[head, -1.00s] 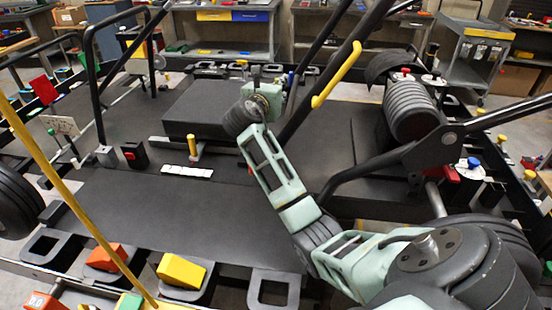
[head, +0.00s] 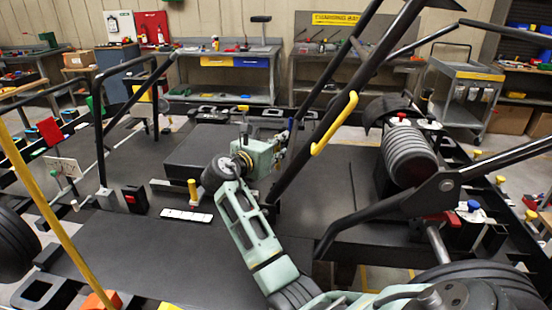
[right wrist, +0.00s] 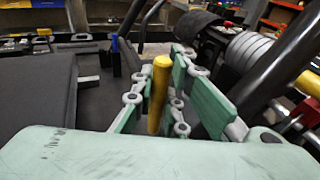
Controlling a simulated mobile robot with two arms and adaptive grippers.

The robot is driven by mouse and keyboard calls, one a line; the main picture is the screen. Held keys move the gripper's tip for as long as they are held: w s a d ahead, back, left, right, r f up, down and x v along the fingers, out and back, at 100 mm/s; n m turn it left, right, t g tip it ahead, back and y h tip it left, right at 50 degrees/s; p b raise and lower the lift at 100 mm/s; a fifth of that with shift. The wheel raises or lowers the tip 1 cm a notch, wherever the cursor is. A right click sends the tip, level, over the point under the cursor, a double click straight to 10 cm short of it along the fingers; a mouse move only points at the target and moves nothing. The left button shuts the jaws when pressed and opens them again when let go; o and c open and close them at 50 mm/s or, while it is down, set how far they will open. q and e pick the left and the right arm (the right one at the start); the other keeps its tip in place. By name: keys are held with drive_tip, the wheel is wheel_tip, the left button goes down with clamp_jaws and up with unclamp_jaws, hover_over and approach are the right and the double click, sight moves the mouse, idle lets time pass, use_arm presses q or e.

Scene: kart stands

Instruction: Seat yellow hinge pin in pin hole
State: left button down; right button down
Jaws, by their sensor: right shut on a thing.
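My right gripper (head: 283,143) is over the dark deck beside a slanted black post. In the right wrist view its green-padded fingers (right wrist: 160,98) are shut on an upright yellow pin (right wrist: 160,85), which I take as the yellow hinge pin. The pin's rounded top stands above the fingers and its lower end is hidden. In the head view the held pin is hidden by the gripper. Another yellow pin (head: 192,189) stands on the deck to the left of my right arm. I cannot make out the pin hole. My left gripper is not in view.
The slanted black post with a yellow handle (head: 335,122) stands close right of the gripper. A ribbed black cylinder (head: 408,155) lies farther right. A blue pin (right wrist: 115,50) stands beyond the fingers. The front left deck (head: 160,250) is bare.

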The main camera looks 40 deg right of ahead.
sight(277, 163)
drive_tip(key=shift+s+a+f, duration=0.25)
drive_tip(key=shift+a+f, duration=0.2)
wheel_tip(277, 163, down, 4)
drive_tip(key=shift+r, duration=0.15)
drive_tip(key=shift+p, duration=0.35)
drive_tip(key=shift+f, duration=0.6)
drive_tip(key=c, duration=2)
unclamp_jaws()
drive_tip(key=shift+f, duration=0.1)
drive_tip(key=shift+c, duration=0.2)
